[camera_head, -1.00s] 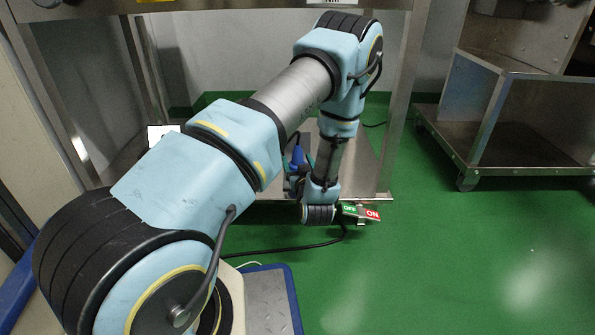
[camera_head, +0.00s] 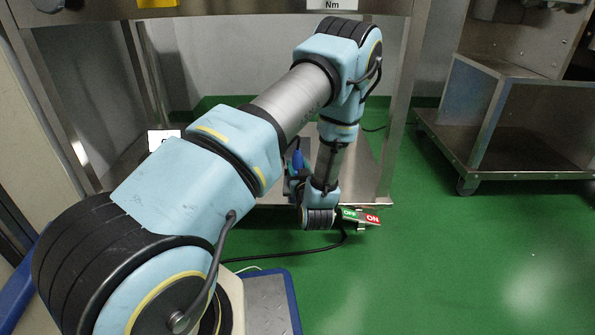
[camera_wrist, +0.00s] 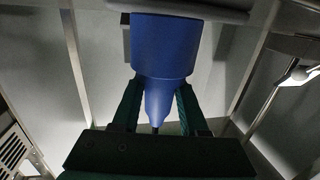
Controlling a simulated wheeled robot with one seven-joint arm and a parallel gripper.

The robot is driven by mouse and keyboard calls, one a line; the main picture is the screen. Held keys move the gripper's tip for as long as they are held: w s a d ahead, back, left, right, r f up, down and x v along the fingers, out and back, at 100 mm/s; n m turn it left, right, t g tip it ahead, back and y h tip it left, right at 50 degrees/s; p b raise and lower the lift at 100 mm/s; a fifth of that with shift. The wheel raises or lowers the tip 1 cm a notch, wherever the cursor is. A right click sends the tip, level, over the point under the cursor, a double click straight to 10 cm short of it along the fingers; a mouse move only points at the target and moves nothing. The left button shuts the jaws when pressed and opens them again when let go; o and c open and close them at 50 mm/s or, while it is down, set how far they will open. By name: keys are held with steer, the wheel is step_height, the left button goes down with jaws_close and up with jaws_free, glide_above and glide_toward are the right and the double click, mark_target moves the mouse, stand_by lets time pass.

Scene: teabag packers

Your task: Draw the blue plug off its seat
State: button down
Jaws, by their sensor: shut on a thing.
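The blue plug (camera_wrist: 163,45) fills the upper middle of the wrist view, its wide end at the top and its narrow tail with a dark cable pointing at my wrist. My gripper (camera_wrist: 159,95) is shut on it, one dark green finger on each side of the tapered part. The wide end meets the top of the picture by a grey rounded edge (camera_wrist: 215,10); the seat itself is hidden, so I cannot tell how deep it sits. In the head view a small part of the plug (camera_head: 297,160) shows beside my forearm, under the steel table.
A steel table's leg (camera_head: 398,105) stands right of my arm, with a low shelf (camera_head: 362,178) behind. A steel cart (camera_head: 520,160) stands at the right. A black cable (camera_head: 285,252) lies on the green floor, which is clear at front right.

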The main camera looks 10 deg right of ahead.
step_height(320, 180, up, 10)
steer(key=p, duration=0.5)
stand_by(0.4)
